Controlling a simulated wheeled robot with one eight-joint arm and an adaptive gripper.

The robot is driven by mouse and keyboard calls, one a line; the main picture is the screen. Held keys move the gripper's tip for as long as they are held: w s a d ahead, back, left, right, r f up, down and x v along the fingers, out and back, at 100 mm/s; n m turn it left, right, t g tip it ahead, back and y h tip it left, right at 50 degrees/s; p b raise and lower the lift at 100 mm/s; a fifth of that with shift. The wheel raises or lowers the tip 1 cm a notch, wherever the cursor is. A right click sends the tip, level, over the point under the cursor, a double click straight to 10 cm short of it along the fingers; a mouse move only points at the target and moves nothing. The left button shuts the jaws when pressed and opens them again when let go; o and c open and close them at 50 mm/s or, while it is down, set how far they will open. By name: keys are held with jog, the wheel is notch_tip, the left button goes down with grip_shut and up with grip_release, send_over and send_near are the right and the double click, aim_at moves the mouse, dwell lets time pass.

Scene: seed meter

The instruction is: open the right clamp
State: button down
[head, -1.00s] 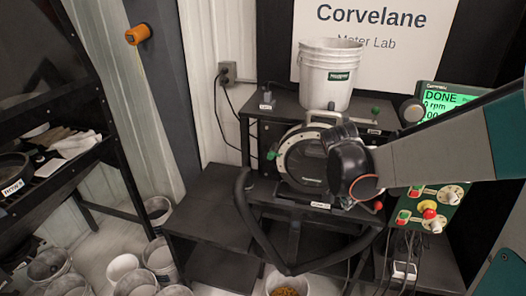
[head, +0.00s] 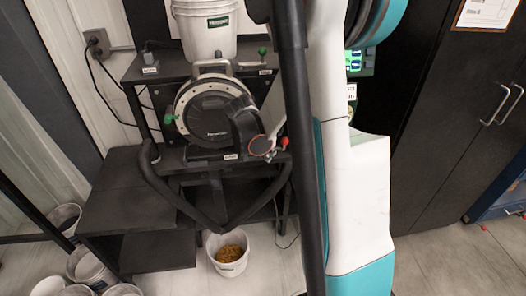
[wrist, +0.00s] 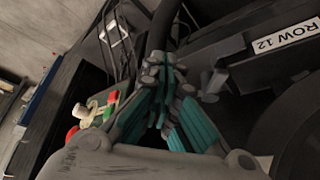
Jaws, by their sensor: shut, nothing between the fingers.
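The seed meter (head: 205,112) is a round dark disc housing with a pale rim on a black stand. At its lower right, a short pale lever (head: 276,130) and a red ball knob (head: 284,143) show beside an orange-ringed black elbow (head: 246,122); this is the right clamp's side, partly overlapped by my arm. A green knob (head: 169,118) is at the meter's left. My gripper (wrist: 160,85) shows in the wrist view, its teal-padded fingers together and empty. The head view does not show my gripper. I cannot make out the right clamp in the wrist view.
A white bucket (head: 207,30) stands above the meter. A bucket of yellow seed (head: 229,254) is on the floor below. A black hose (head: 172,197) loops under the stand.

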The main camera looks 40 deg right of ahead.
jog(key=shift+w+d+r, duration=0.1)
jog(key=shift+d+r, duration=0.15)
jog(key=shift+d, duration=0.65)
jog(key=shift+d+r, duration=0.25)
jog(key=shift+d, duration=0.6)
jog(key=shift+d+b, duration=0.35)
jog(key=shift+d, duration=0.9)
